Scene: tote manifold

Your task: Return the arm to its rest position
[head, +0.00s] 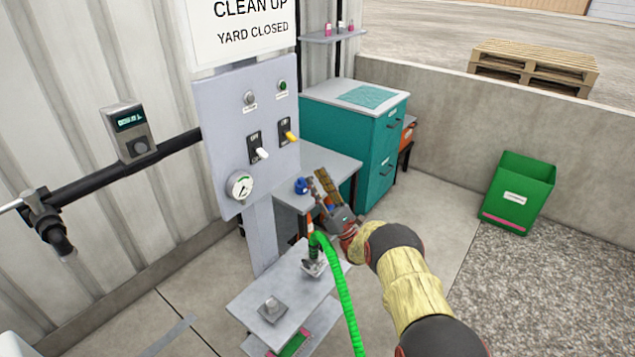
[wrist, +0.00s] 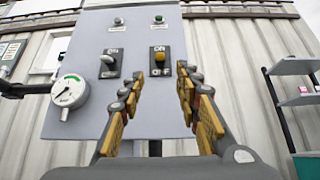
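My gripper (head: 323,184) points toward the grey control panel (head: 228,125), with my arm reaching in from the lower right in the head view. In the wrist view, my gripper (wrist: 160,78) has its two fingers spread apart with nothing between them. The panel (wrist: 85,45) stands ahead, beyond the fingertips. It carries a white-lever switch (wrist: 107,62), a yellow-lever switch (wrist: 159,59) and a round gauge (wrist: 68,92). The yellow switch shows between the fingers, and I see no contact with it.
A green hose (head: 345,300) rises from a fitting on the low grey bench (head: 255,295), close to my arm. A side table (head: 335,165) with a blue item and a teal cabinet (head: 345,125) stand behind. A green bin (head: 518,190) is at right, with open floor before it.

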